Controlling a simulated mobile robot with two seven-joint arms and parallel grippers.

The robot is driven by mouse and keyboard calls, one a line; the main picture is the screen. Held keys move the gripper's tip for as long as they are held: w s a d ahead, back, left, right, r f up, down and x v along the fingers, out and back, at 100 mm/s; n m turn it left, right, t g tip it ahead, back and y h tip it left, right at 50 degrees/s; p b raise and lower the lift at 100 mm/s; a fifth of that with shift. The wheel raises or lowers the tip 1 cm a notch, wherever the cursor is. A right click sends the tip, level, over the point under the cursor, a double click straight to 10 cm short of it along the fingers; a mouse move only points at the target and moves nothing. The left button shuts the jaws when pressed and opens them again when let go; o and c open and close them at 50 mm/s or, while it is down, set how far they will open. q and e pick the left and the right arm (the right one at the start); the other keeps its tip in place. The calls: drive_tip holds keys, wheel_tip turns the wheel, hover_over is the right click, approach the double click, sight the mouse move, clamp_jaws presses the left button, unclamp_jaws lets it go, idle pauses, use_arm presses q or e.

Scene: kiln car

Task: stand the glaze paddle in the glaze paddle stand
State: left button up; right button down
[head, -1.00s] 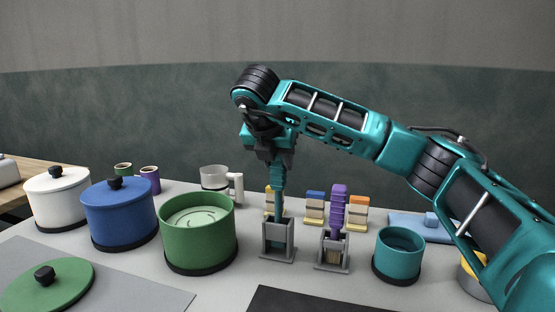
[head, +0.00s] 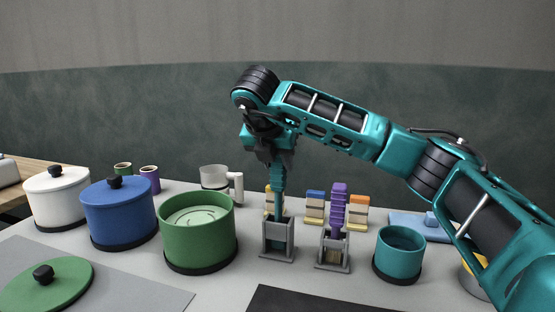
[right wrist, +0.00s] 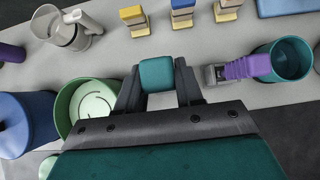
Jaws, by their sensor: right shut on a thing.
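The glaze paddle (head: 279,183) is teal and upright. My right gripper (head: 281,158) is shut on its upper end. The paddle's lower end is inside a grey open-fronted stand (head: 278,255), which I take as the glaze paddle stand. Whether it touches the stand's floor is not clear. In the right wrist view the teal handle end (right wrist: 157,74) sits between the two dark fingers, and the stand below is hidden. My left gripper is not in view.
Close right, a second grey stand (head: 333,265) holds a purple brush (head: 339,205). A teal pot (head: 399,258) is further right. A green pot (head: 198,240) is close left. Stacked blocks (head: 315,208) and a white mug (head: 215,178) are behind.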

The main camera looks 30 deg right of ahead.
drive_tip(key=shift+f+b, duration=0.3)
drive_tip(key=shift+f, duration=0.05)
idle(0.4)
drive_tip(key=c, duration=0.6)
unclamp_jaws()
drive_tip(key=shift+c, duration=0.2)
drive_tip(key=p+v, duration=0.4)
drive_tip(key=v, duration=0.4)
idle(1.0)
drive_tip(key=shift+r, duration=0.15)
